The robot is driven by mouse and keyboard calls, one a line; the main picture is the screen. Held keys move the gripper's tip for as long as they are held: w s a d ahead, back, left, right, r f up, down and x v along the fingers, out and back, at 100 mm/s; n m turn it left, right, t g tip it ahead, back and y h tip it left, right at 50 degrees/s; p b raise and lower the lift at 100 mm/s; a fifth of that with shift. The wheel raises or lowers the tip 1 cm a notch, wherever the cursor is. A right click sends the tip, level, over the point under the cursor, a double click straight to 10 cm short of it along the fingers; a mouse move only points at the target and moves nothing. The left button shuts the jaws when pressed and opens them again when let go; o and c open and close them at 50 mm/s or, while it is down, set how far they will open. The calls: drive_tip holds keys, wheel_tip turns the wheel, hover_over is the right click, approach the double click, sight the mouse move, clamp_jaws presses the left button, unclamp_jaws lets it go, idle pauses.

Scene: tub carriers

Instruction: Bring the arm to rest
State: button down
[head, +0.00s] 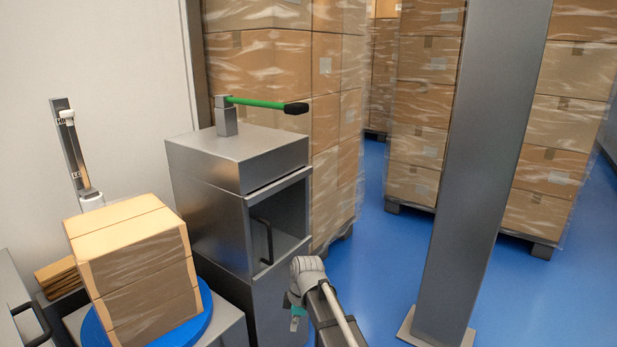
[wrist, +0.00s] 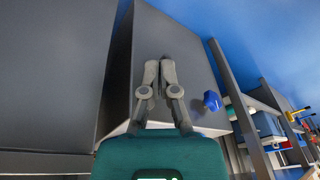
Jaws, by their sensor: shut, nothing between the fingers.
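My gripper (wrist: 160,68) shows in the wrist view with its two grey fingers together and nothing between them. Its teal body fills the bottom of that view. Behind the fingers is a grey panel, with dark grey surfaces to the left; the gap to them cannot be judged. In the head view my arm shows at the lower middle, in front of the grey cabinet (head: 215,220). A bit of teal shows beside the arm there, but the fingertips cannot be made out.
The cabinet has an open front, a dark handle and a green lever (head: 262,103) on top. Stacked cartons (head: 140,250) stand on a blue turntable (head: 208,310) at left. A grey post (head: 470,190) stands at right. A rack (wrist: 255,140) shows in the wrist view. Blue floor lies between.

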drive_tip(key=s+d+m+h, duration=0.1)
drive_tip(key=s+d+m, duration=0.3)
drive_tip(key=d+m, duration=0.25)
drive_tip(key=s+d+r+m+t+p, duration=0.1)
drive_tip(key=s+d+m, duration=0.2)
drive_tip(key=d+m, duration=0.35)
drive_tip(key=s+d+m+h, duration=0.1)
drive_tip(key=s+d+m, duration=0.35)
drive_tip(key=d, duration=0.35)
wheel_tip(320, 180, up, 38)
drive_tip(key=p, duration=3.8)
drive_tip(key=shift+w+m, duration=0.45)
drive_tip(key=shift+r, duration=0.1)
